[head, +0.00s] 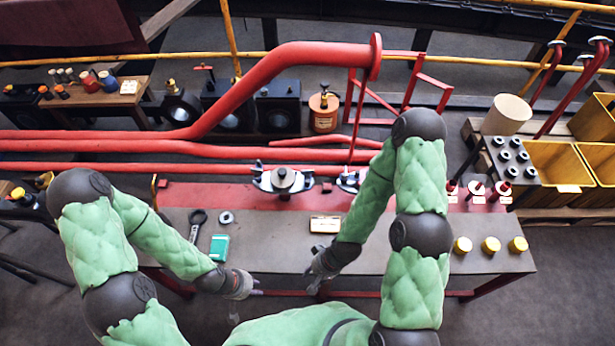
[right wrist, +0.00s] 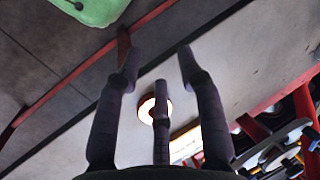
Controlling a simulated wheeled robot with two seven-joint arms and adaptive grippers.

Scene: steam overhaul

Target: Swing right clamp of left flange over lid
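The left flange (head: 283,181) stands on the red strip at the back of the bench, with a dark round lid on top and pale clamps at both sides. Its right clamp (head: 307,176) appears to stick out sideways, off the lid; detail is small. A second flange (head: 350,180) is partly hidden by my right arm. My right gripper (head: 318,277) is over the bench's front part, in front of the flanges. In the right wrist view its three fingers (right wrist: 160,66) are spread and empty. My left gripper (head: 250,290) hangs near the bench's front edge, its fingers too small to read.
Yellow cups (head: 491,245) stand at the right. Red pipes (head: 200,147) run behind the flanges. The bench middle is mostly clear.

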